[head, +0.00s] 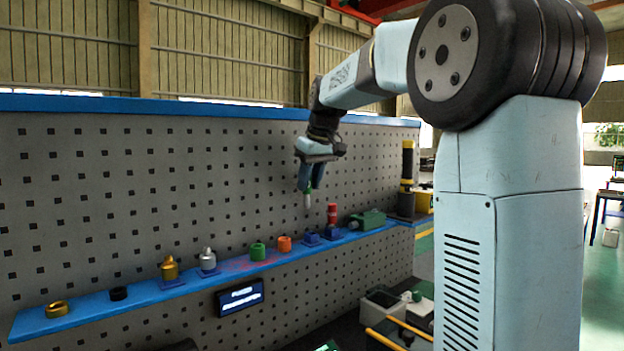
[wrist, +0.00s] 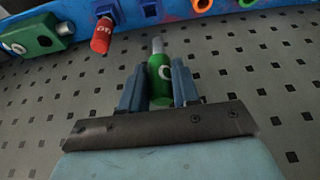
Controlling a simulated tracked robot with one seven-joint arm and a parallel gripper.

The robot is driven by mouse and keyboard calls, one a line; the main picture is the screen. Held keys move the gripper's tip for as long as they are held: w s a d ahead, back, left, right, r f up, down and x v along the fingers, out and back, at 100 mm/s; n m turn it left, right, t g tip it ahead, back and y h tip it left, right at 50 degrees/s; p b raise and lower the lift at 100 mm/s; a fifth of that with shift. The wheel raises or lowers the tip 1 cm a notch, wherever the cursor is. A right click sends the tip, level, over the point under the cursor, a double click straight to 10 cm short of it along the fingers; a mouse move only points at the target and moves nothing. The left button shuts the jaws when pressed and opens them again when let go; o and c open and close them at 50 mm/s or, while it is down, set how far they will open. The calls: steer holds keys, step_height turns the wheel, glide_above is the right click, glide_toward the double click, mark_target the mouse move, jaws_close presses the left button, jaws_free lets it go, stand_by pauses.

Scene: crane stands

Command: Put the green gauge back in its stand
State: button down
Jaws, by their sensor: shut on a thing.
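The green gauge (head: 308,200) hangs from my gripper (head: 309,184) with its pale tip pointing down, above the blue shelf and clear of it. In the wrist view the green gauge (wrist: 159,80) sits between the two blue fingers of my gripper (wrist: 160,88), which is shut on it. A blue stand with nothing in it (head: 311,239) is on the shelf below; this empty stand also shows in the wrist view (wrist: 150,11). To its right, the red gauge (head: 332,212) is upright in another blue stand (head: 332,234). The red gauge also shows in the wrist view (wrist: 101,36).
The narrow blue shelf (head: 130,302) runs along a perforated grey panel (head: 90,200). It bears an orange ring (head: 284,244), a green ring (head: 257,252), silver (head: 207,260) and gold (head: 169,269) gauges in stands, and a green box (head: 369,219). A display (head: 240,298) hangs below.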

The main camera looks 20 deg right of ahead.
steer(key=shift+s+d, duration=0.15)
steer(key=shift+d, duration=0.35)
glide_above(314, 234)
steer(key=s, duration=0.1)
steer(key=shift+f, duration=2.8)
steer(key=shift+s+a, duration=0.15)
steer(key=shift+a, duration=0.1)
steer(key=shift+f, duration=0.2)
steer(key=shift+f, duration=1.45)
steer(key=c, duration=0.7)
jaws_free()
steer(key=shift+c, duration=0.2)
